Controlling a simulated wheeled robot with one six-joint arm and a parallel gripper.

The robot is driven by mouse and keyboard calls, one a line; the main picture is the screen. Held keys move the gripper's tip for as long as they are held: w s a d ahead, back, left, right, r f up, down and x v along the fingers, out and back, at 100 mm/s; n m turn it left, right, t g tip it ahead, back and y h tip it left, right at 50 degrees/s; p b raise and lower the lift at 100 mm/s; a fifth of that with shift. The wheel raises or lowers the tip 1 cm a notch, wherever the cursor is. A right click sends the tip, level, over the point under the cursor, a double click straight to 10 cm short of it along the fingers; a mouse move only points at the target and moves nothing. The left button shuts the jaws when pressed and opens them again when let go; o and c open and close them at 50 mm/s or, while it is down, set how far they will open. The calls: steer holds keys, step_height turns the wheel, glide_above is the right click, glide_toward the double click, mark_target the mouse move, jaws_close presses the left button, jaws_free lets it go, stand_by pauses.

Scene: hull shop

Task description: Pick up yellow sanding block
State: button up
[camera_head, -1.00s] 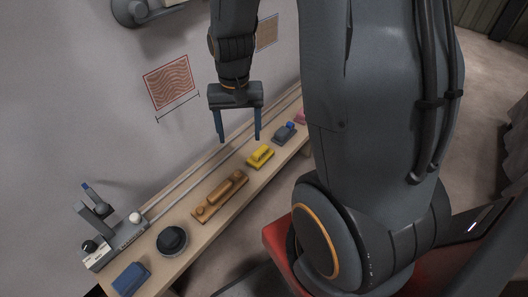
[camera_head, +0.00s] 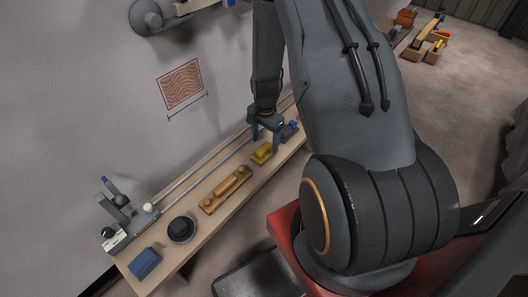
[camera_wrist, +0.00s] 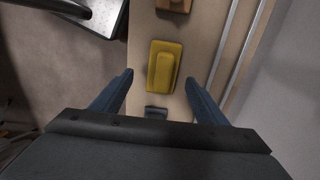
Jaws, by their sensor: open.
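My gripper (camera_head: 265,138) is open and empty, pointing down over the bench close to the block. In the wrist view both blue fingers of my gripper (camera_wrist: 160,78) are apart with nothing between the tips.
On the bench (camera_head: 205,222) stand a wooden tool (camera_head: 226,190), a round black-topped item (camera_head: 181,229), a blue block (camera_head: 145,263) and a grey device (camera_head: 117,236). Metal rails run along the wall side.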

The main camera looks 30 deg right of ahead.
mark_target(264, 147)
steer(key=shift+w+a+f+p, duration=0.1)
steer(key=shift+f+p, duration=0.45)
steer(key=shift+f, duration=0.8)
steer(key=shift+w+a+f+p, duration=0.1)
steer(key=shift+f+p, duration=0.4)
steer(key=shift+f, duration=0.85)
steer(key=c, duration=1.2)
steer(key=shift+r, duration=0.1)
steer(key=shift+r+b, duration=1.3)
steer(key=shift+r, duration=3.65)
steer(key=o, duration=0.5)
steer(key=c, duration=0.3)
